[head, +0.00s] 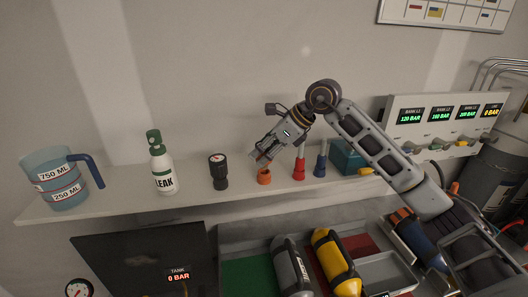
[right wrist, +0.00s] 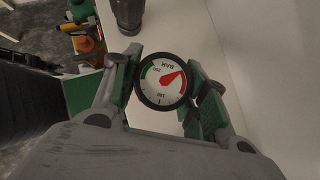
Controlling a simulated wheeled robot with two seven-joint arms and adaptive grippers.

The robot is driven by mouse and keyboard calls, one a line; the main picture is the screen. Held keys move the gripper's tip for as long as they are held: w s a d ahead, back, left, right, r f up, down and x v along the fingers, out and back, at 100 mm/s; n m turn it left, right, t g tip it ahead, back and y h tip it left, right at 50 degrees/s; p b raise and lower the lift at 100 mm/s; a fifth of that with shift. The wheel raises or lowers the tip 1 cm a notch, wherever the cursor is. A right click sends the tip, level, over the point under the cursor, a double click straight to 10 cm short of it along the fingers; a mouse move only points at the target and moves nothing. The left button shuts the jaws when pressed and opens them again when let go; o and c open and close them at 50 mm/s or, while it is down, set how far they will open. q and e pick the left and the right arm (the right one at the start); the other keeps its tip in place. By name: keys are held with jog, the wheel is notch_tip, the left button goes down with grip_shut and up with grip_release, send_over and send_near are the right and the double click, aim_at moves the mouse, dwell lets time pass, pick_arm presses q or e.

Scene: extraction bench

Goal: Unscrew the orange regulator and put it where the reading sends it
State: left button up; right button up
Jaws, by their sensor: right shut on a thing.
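The orange regulator (head: 264,177) is upright on the shelf (head: 120,205), between a black gauge-topped regulator (head: 219,172) and a red piece. My right gripper (head: 264,163) comes down on it from above and is shut on it, hiding its upper part in the head view. In the right wrist view, a round gauge (right wrist: 162,82) marked BAR sits between the green-padded fingers. It appears upside down, with a red part on the right and a green part on the left; its exact reading is too small to tell. My left gripper is out of view.
A jug (head: 58,190), LEAK bottle (head: 161,165), red piece (head: 299,172) and blue piece (head: 320,168) stand along the shelf. A bank panel (head: 440,130) shows bar readings. Below, a green-and-red tray (head: 225,240) holds grey and yellow cylinders, beside a TANK 0 BAR display (head: 178,276).

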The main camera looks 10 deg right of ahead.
jog(key=shift+f+b, duration=1.1)
jog(key=shift+f, duration=0.35)
dwell(0.9)
jog(key=o, duration=1.4)
jog(key=shift+v, duration=6.05)
